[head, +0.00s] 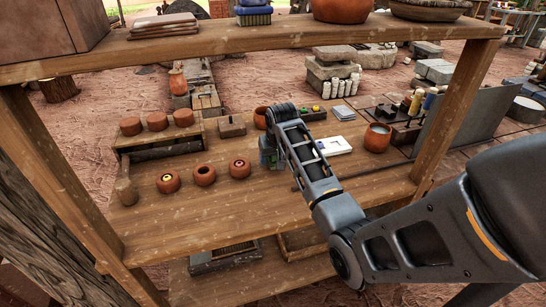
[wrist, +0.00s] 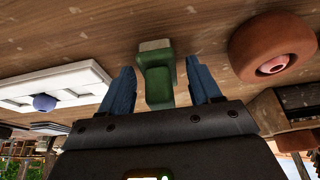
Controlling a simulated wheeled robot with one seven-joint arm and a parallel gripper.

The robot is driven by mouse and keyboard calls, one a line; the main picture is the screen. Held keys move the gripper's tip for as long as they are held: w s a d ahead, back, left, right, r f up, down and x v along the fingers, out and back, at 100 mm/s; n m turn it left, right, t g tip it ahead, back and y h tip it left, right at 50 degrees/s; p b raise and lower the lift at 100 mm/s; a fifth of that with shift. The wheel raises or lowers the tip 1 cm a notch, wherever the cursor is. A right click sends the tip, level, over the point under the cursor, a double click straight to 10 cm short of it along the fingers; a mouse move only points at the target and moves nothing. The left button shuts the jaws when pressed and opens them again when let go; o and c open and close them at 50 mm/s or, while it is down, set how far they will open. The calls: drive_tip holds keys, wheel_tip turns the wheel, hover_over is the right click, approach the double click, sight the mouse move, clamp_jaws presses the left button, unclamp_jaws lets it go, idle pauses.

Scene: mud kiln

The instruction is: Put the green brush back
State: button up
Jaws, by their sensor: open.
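The green brush (wrist: 158,80) stands out in the wrist view, with a pale beige end (wrist: 154,45) against the wooden table. It lies between the two blue fingers of my gripper (wrist: 160,68). The fingers are open, with a visible gap on each side of the brush. In the head view my gripper (head: 271,160) is low over the middle of the table (head: 250,205), just right of a row of small clay pots. The arm and fingers hide most of the brush there.
Small clay pots (head: 204,175) stand left of my gripper; one also shows close by in the wrist view (wrist: 250,35). A white tray (head: 337,146) lies to the right. A clay cup (head: 377,138) and bottle rack (head: 405,118) stand farther right. A wooden shelf (head: 250,40) crosses above. The front table is clear.

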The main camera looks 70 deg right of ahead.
drive_tip(key=shift+r, duration=0.1)
drive_tip(key=v, duration=1.2)
drive_tip(key=shift+d, duration=0.1)
